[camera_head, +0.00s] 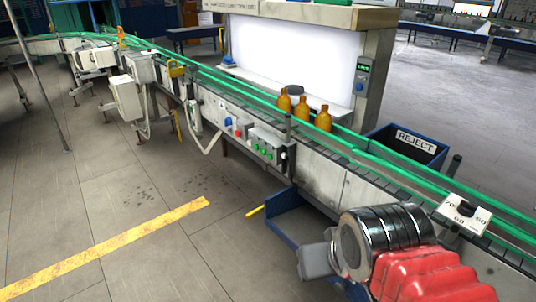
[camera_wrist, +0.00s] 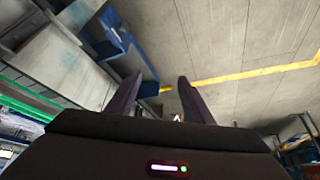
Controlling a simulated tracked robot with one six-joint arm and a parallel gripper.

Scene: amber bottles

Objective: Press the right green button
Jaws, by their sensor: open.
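A grey control box (camera_head: 268,143) is fixed to the near side of the conveyor, in the middle of the head view. Several small green buttons are on its front face; the right green button (camera_head: 270,156) is at its lower right. My gripper (camera_wrist: 158,82) shows in the wrist view with its two dark fingers spread apart and nothing between them. In the head view my arm is at the lower right, well apart from the box. The buttons cannot be made out in the wrist view.
Three amber bottles (camera_head: 323,117) stand on the green-railed conveyor (camera_head: 350,150) behind the box. A blue bin (camera_head: 285,222) sits below it, near my arm. A REJECT bin (camera_head: 437,158) is beyond the belt. The floor in front, with a yellow line (camera_head: 120,245), is clear.

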